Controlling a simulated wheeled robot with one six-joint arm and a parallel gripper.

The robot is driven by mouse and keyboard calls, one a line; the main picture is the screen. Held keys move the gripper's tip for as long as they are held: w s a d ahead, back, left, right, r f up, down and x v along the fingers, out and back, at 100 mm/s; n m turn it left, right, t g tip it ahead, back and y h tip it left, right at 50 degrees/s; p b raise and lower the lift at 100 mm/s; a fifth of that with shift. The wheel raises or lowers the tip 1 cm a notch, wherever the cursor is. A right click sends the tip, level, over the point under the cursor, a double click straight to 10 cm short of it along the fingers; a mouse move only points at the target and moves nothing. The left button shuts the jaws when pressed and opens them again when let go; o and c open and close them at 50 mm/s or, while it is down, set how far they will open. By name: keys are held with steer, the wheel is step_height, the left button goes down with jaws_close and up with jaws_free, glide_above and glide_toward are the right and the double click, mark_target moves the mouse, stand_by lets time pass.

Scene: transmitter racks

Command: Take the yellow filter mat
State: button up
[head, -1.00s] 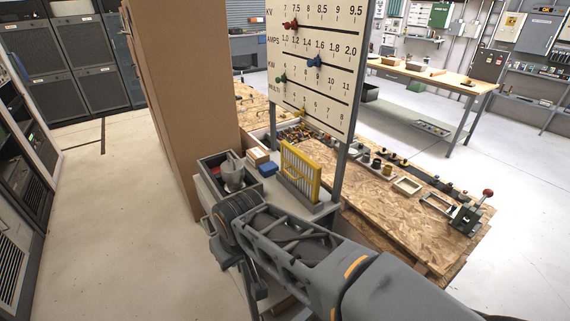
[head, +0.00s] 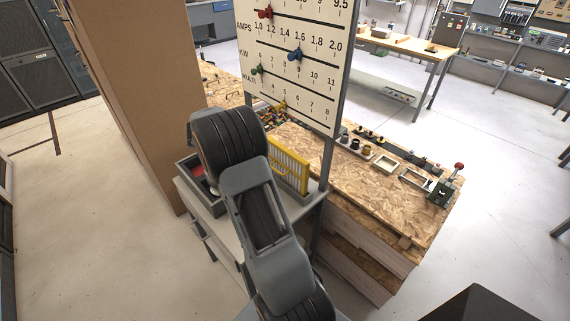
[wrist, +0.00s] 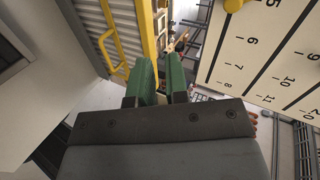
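The yellow filter mat (head: 289,168) stands upright on the grey cart (head: 232,218), at the foot of the dial board. It has a yellow frame and pale pleats, and my arm hides part of its left side. In the wrist view the yellow frame (wrist: 150,35) and its yellow handle rise at the upper left, beside my gripper. My gripper (wrist: 161,80) has two green fingers with a narrow gap between them. The gripper cannot be made out in the head view.
A dark tray (head: 186,168) with a red item sits left of my arm. The dial board (head: 300,60) with coloured knobs stands close behind the mat. A chipboard bench (head: 380,205) with small parts lies right. A tall brown panel (head: 135,90) stands left. Open floor lies at far left.

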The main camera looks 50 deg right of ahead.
steer(key=s+f+m+g+y, duration=0.2)
steer(key=s+f+m+g, duration=0.2)
steer(key=g, duration=0.1)
steer(key=p, duration=0.2)
glide_toward(276, 170)
steer(key=x, duration=0.3)
steer(key=shift+s+d+f+y, duration=0.3)
steer(key=shift+d+f, duration=0.05)
steer(key=shift+d, duration=0.25)
steer(key=shift+p+x, duration=1.05)
steer(key=shift+x, duration=2)
jaws_close()
steer(key=shift+r, duration=0.1)
